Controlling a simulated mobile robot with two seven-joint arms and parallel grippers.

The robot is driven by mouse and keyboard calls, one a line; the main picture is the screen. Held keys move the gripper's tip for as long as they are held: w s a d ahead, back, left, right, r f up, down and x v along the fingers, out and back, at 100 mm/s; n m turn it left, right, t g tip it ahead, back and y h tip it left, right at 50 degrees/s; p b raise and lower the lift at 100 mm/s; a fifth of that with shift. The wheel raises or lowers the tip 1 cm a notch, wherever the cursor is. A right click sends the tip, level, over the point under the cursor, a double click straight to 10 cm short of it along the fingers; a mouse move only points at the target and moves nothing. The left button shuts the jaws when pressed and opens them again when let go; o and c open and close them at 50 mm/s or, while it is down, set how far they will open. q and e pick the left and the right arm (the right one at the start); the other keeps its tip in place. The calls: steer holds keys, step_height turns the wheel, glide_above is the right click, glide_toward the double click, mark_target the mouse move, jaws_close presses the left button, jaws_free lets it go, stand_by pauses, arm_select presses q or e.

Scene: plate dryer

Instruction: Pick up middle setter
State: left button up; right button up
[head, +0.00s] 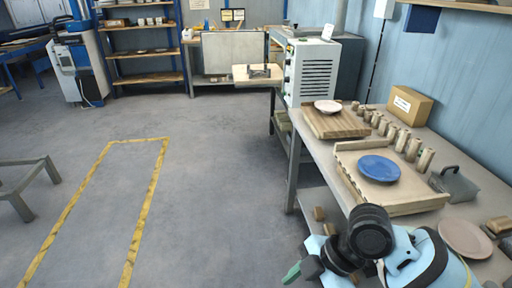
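On the workbench (310,155), a pale wooden setter board (352,180) with a raised back edge carries a blue plate (379,168). I cannot tell for sure which piece is the middle setter. My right arm is at the bottom, in front of the bench. Its gripper (298,271) seems to be the pale blue part with a green tip; its opening does not show. My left gripper is out of view.
Several small cylinders (403,140) stand in a row behind the boards. A white machine (311,72) stands beyond. The floor to the left is open.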

step_height(320, 180, down, 9)
steer(key=s+a+m+t+y+p, duration=0.1)
steer(key=a+m+t+y, duration=0.15)
steer(key=m+t, duration=0.4)
steer(key=s+d+f+m+t+h+p, duration=0.1)
steer(key=s+d+f+m+h, duration=0.2)
steer(key=s+d+f+m, duration=0.3)
steer(key=s+d+f+m+t+h+p, duration=0.1)
steer(key=s+d+f+m+h, duration=0.3)
steer(key=s, duration=0.9)
step_height(320, 180, down, 3)
steer(key=shift+d+f+m+t, duration=0.1)
steer(key=shift+d+m+t, duration=0.35)
steer(key=shift+d+m, duration=0.65)
steer(key=shift+s+d, duration=0.3)
steer(key=shift+s, duration=0.1)
steer(key=shift+c, duration=0.7)
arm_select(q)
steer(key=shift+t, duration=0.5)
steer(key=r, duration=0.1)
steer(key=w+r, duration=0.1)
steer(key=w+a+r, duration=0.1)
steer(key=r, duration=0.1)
